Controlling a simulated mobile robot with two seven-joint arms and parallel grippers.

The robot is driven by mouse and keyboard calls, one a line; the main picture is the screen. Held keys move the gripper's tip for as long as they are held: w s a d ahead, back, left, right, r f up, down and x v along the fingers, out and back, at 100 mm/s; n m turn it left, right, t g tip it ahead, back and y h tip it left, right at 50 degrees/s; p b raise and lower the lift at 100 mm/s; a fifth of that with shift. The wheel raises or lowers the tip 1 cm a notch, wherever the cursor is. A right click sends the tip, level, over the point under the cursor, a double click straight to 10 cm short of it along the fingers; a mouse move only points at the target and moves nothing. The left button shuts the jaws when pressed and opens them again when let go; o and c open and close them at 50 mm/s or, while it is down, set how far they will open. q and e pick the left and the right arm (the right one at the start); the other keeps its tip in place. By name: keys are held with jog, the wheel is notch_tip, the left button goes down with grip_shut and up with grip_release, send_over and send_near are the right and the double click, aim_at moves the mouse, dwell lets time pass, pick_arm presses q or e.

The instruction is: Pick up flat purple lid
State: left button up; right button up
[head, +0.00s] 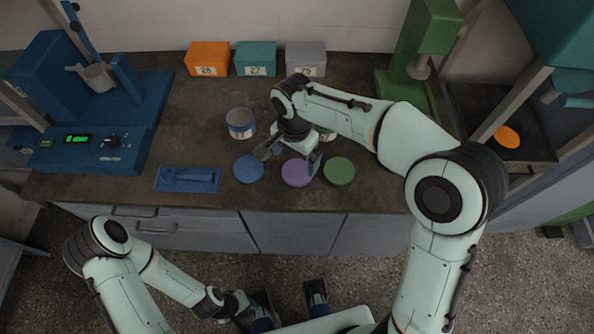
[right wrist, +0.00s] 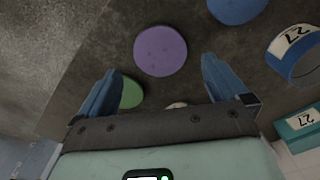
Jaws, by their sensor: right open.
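The flat purple lid (head: 297,173) lies on the dark bench near its front edge, between a blue lid (head: 249,169) and a green lid (head: 339,171). My right gripper (head: 290,157) is open and empty just over the purple lid, pointing down. In the right wrist view the purple lid (right wrist: 160,50) shows whole, ahead of and between the fingertips (right wrist: 160,68), apart from both. The green lid (right wrist: 131,92) is partly hidden by a finger there. My left gripper (head: 289,300) appears open and empty, low in front of the bench.
A blue-banded can (head: 240,124) stands behind the blue lid, and another can (head: 326,134) is mostly hidden by my right arm. A blue tray (head: 187,179) lies left. Orange, teal and grey boxes (head: 208,58) line the back. A blue machine (head: 95,135) stands left, a green one (head: 418,55) right.

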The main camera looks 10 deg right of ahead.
aim_at(297, 171)
jog(key=f, duration=0.4)
jog(key=d+f, duration=0.1)
jog(key=f, duration=0.2)
jog(key=shift+w+b, duration=0.25)
jog(key=shift+b, duration=0.05)
jog(key=shift+a, duration=0.1)
jog(key=c, duration=0.8)
